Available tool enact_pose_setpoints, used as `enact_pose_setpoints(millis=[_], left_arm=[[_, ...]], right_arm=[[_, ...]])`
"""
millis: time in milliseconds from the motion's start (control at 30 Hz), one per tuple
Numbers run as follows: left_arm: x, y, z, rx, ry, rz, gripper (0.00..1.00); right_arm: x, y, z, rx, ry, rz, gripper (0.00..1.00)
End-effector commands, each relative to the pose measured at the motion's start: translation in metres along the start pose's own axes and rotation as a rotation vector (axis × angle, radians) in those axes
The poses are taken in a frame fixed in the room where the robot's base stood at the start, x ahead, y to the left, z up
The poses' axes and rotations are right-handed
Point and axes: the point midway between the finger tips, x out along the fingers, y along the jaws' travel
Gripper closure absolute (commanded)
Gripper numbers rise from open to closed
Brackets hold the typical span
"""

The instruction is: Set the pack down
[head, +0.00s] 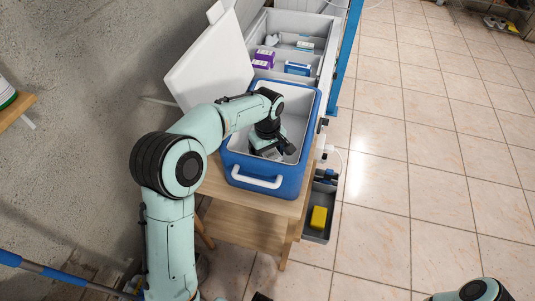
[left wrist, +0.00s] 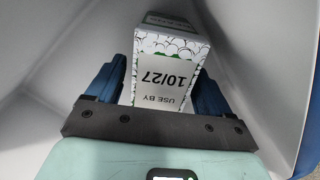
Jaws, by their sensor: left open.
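A gap shows at the right finger; whether the left finger touches is unclear. In the head view my left gripper (head: 268,148) reaches down inside the blue cool box (head: 262,178), and the arm and gripper mostly hide the pack. Whether the pack rests on the box floor cannot be told. My right gripper is out of view.
The box's white lid (head: 208,62) stands open at the left by the wall. The box sits on a wooden stand (head: 245,218). Behind it is an open white drawer (head: 328,62) holding a purple carton (head: 264,58) and a blue carton (head: 298,68). A yellow block (head: 318,217) sits in a low grey bin.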

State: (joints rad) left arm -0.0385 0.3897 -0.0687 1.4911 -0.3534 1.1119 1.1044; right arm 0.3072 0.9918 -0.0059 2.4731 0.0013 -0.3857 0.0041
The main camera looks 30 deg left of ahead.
Motion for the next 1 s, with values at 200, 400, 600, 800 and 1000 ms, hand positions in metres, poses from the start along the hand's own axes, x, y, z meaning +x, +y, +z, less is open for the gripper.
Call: enact_pose_setpoints(millis=[200,400,600,800,1000], left_arm=[[-0.043,0.002,-0.001,0.001,0.005,0.007,0.19],[-0.086,0.001,-0.001,0.000,0.004,0.006,0.19],[-0.112,0.001,-0.001,-0.001,0.002,0.003,0.19],[-0.118,0.000,0.000,0.000,0.001,0.002,0.19],[-0.118,0.000,0.000,0.000,0.001,0.002,0.19]], right_arm=[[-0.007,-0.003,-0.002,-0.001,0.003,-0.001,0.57],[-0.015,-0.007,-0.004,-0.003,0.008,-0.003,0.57],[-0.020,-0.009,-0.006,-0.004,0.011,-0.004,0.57],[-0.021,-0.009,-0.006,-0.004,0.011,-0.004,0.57],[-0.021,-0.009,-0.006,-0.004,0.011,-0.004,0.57]])
